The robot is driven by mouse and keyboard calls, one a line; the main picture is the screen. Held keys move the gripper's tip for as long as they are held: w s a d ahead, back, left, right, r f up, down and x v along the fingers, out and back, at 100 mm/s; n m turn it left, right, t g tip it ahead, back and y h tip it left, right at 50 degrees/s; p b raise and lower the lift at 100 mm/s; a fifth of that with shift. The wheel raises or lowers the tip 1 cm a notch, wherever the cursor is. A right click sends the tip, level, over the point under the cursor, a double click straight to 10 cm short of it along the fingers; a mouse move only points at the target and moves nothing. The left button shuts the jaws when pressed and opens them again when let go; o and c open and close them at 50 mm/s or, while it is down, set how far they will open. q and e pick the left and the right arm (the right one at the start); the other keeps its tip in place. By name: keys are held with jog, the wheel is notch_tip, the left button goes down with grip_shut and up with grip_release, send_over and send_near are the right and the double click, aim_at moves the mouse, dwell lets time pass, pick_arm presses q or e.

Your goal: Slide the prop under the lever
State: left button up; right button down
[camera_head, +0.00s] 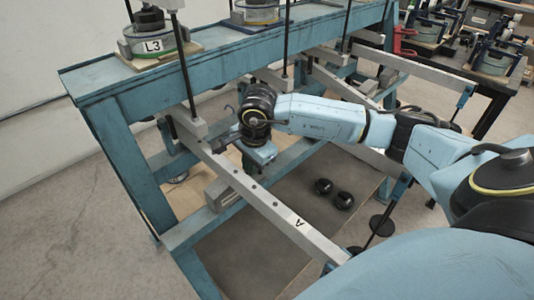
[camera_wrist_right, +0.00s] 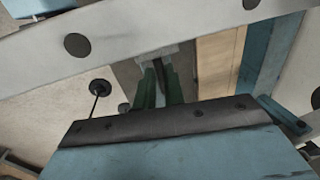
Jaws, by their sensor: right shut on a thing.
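The pale grey lever (camera_head: 270,205), marked A, slopes from the blue frame toward the front right. It also crosses the top of the right wrist view (camera_wrist_right: 130,38). My right gripper (camera_head: 243,172) reaches down at the lever's far side, its fingertips largely hidden behind the lever. In the right wrist view, its green fingers (camera_wrist_right: 160,83) are shut on a grey piece, apparently the prop (camera_wrist_right: 155,53), partly hidden by the lever. A grey block (camera_head: 220,191) shows below the lever in the head view, near the lower beam. I cannot tell its exact contacts. My left gripper is not in view.
The blue frame (camera_head: 125,95) has an upper beam, posts and lower rails around the work area. More levers (camera_head: 415,70) and hanging rods stand behind my right arm.

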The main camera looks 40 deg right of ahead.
jog(key=shift+a, duration=0.85)
jog(key=shift+s+a, duration=0.1)
jog(key=shift+a, duration=0.1)
jog(key=c, duration=1.5)
grip_release()
jog(key=shift+a, duration=0.1)
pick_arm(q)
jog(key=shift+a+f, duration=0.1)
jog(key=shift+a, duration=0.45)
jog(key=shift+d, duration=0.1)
pick_arm(e)
jog(key=shift+r, duration=0.1)
